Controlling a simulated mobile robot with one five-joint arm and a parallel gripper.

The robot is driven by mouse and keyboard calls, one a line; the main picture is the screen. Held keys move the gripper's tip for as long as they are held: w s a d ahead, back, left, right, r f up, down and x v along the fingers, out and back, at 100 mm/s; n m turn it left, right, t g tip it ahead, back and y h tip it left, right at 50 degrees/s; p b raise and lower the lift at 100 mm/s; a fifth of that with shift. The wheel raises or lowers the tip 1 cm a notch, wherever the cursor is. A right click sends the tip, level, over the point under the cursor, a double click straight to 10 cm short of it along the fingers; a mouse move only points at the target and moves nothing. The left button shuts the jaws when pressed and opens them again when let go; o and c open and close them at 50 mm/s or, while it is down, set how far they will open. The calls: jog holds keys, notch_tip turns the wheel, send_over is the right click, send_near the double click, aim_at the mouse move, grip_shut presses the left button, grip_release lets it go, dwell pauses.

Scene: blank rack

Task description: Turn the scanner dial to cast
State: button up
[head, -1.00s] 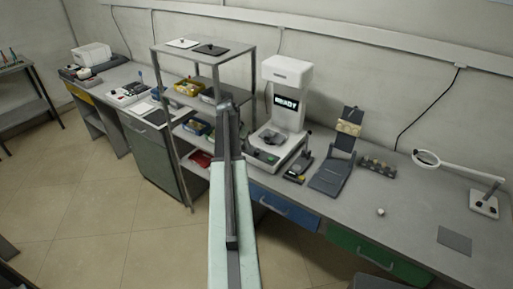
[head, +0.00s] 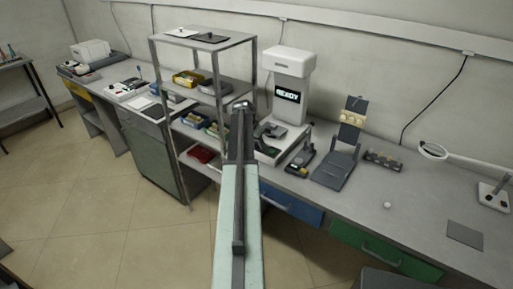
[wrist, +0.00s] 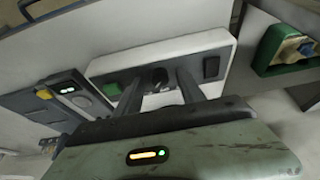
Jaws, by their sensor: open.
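The scanner (head: 290,62) is a white machine on the bench with a lit display (head: 287,96) reading READY. My arm hides part of its base in the head view. My gripper (wrist: 160,77) is open, with one finger on each side of the dial. I cannot tell whether either finger touches it. The dial's markings are too small to read. In the head view my gripper (head: 243,106) is in front of the scanner's left side.
A shelf rack (head: 214,88) with yellow and green bins stands left of the scanner. A small dark device (head: 299,160) and a grey stand (head: 340,165) are on its right. A green bin (wrist: 270,48) shows at right in the wrist view. The bench's right front is mostly clear.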

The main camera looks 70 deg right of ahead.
jog(key=shift+r, duration=0.1)
grip_shut()
jog(key=shift+n, duration=0.3)
jog(key=n, duration=0.1)
jog(key=n+t, duration=0.1)
jog(key=n, duration=0.1)
jog(key=shift+s+t, duration=0.25)
jog(key=shift+t, duration=0.05)
jog(key=n+t, duration=0.1)
jog(key=n, duration=0.2)
jog(key=n+t, duration=0.1)
jog(key=n, duration=0.1)
jog(key=shift+s+d+n, duration=0.1)
jog(key=shift+s+n, duration=0.1)
jog(key=shift+n, duration=0.2)
jog(key=n, duration=0.2)
jog(key=n+t+y, duration=0.1)
jog(key=n, duration=0.1)
jog(key=shift+s+d+n+y, duration=0.1)
jog(key=shift+d+n+y, duration=0.05)
jog(key=shift+n+y, duration=0.15)
jog(key=shift+n+t+y, duration=0.4)
jog(key=shift+n+y, duration=0.3)
jog(key=shift+n, duration=1.3)
